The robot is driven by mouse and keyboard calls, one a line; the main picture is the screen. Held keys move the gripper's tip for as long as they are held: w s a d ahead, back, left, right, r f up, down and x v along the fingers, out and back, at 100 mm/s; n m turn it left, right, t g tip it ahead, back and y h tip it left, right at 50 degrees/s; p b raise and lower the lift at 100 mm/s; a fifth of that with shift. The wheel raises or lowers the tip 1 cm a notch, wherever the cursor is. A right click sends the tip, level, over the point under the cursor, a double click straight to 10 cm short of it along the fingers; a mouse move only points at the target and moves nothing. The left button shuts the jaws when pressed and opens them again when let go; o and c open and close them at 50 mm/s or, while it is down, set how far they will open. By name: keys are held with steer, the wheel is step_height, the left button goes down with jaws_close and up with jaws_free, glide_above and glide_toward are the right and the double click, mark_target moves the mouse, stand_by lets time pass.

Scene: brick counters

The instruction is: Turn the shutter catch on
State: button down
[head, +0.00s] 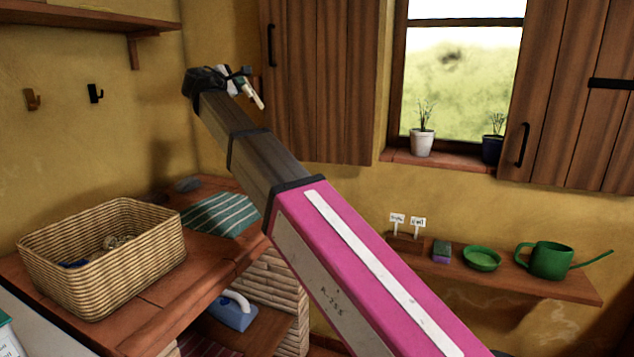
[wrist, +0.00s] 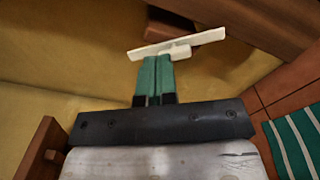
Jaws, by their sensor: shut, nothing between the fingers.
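The shutter catch is a pale, cream-white bar with a small hub, seen in the wrist view (wrist: 205,40) just beyond my fingertips. In the head view the pale bar (head: 257,100) slants down to the right beside the left shutter (head: 318,80). My gripper (wrist: 157,60) has green fingers, shut together and empty, with their tips at the near side of the bar by its hub. I cannot tell whether they touch it. In the head view my gripper (head: 238,74) is small and partly hidden at the arm's far end.
A wicker basket (head: 90,275) and a striped cloth (head: 220,214) lie on the brick-red counter at left. Two hooks (head: 95,94) are on the left wall. A low shelf (head: 570,290) at right holds a green watering can (head: 550,261). Potted plants (head: 422,143) stand on the sill.

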mark_target(249, 86)
steer(key=shift+s+a, duration=0.1)
steer(key=shift+s, duration=0.2)
steer(key=shift+w+d+f, duration=0.45)
steer(key=shift+w+d, duration=0.2)
steer(key=shift+w, duration=0.15)
steer(key=shift+w+d+f, duration=0.4)
steer(key=shift+w+d, duration=0.3)
steer(key=shift+w, duration=0.15)
steer(key=shift+w+d+f, duration=0.45)
steer(key=shift+w+d, duration=0.2)
steer(key=shift+w, duration=0.15)
steer(key=shift+w+a, duration=0.2)
steer(key=shift+a, duration=0.35)
steer(key=shift+w+a+r, duration=0.1)
steer(key=shift+a+r, duration=0.1)
steer(key=shift+r, duration=0.35)
stand_by(0.3)
